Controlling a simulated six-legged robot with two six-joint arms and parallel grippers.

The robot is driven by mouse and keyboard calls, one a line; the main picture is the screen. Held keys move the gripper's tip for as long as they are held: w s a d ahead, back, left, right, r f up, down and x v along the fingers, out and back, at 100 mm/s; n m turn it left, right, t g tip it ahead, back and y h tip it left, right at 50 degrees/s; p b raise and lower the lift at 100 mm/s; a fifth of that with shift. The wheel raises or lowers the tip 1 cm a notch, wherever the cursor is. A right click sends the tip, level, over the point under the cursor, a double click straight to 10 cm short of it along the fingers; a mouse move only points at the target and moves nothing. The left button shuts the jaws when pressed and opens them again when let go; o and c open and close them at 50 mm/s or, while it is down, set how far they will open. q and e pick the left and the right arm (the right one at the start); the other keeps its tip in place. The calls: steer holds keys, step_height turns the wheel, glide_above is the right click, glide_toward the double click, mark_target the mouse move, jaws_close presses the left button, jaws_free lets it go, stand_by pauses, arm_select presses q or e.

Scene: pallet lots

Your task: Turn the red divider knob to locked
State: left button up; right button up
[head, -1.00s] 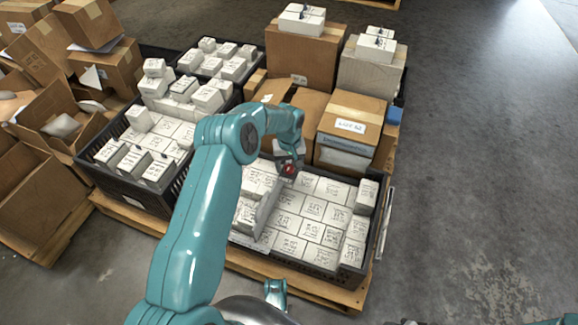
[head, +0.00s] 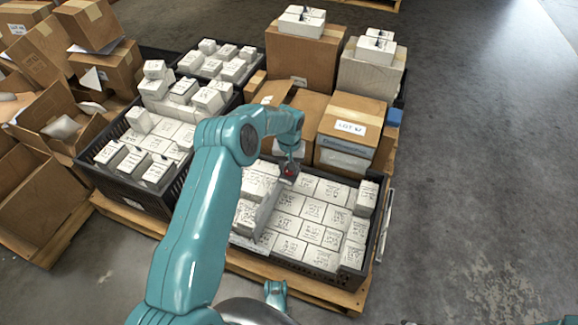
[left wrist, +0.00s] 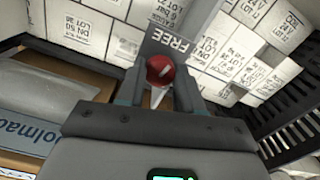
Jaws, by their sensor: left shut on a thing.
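The red knob (left wrist: 160,69) sits between the two fingers of my left gripper (left wrist: 159,88) in the left wrist view, and the gripper is shut on it. A grey plate marked FREE (left wrist: 172,42) is just beyond the knob. A white pointed mark (left wrist: 158,97) shows below the knob. No locked label can be read. In the head view the knob (head: 289,171) is a small red spot at my left gripper (head: 289,174), at the far end of the grey divider (head: 265,210). My right gripper is not in view.
The divider stands in a black crate (head: 352,270) of white boxes on a wooden pallet (head: 318,291). Cardboard boxes (head: 350,127) stand close behind the gripper. Another black crate (head: 172,200) is on the left. The floor on the right (head: 470,170) is open.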

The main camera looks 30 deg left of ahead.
arm_select(q)
steer(key=m, duration=0.4)
steer(key=shift+m, duration=0.3)
steer(key=m, duration=0.3)
steer(key=shift+m, duration=0.4)
steer(key=m, duration=0.7)
steer(key=shift+w, duration=0.1)
steer(key=m, duration=0.5)
steer(key=shift+m, duration=0.3)
steer(key=m, duration=0.5)
steer(key=o, duration=1)
steer(key=shift+o, duration=0.2)
